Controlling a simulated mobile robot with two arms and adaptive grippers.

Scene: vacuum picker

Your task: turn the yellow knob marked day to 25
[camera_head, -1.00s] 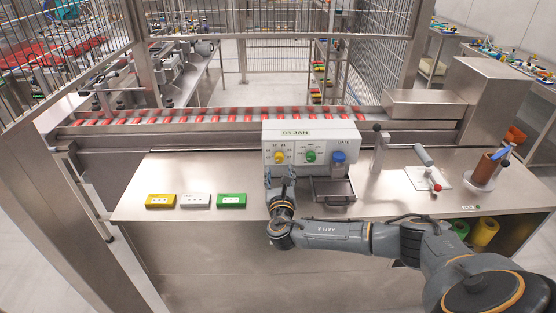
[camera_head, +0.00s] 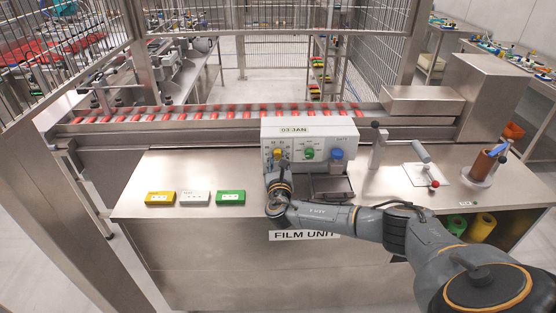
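The white control box (camera_head: 335,133) stands on the steel table, with a display on top reading "03 JAN". The yellow knob (camera_head: 277,153) is at the left of its front face and is partly hidden by my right gripper. A green knob (camera_head: 309,154) is in the middle and a blue knob (camera_head: 337,155) at the right. My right gripper (camera_head: 277,160) is right at the yellow knob, its fingers pointing at the box. Whether the fingers are closed on the knob cannot be told at this size. My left gripper is not in view.
Yellow (camera_head: 160,198), white (camera_head: 195,198) and green (camera_head: 231,197) blocks lie left on the table. A dark tray (camera_head: 331,188) sits below the box. A lever (camera_head: 423,153) and a brown cup (camera_head: 485,165) stand right. A conveyor with red items runs behind.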

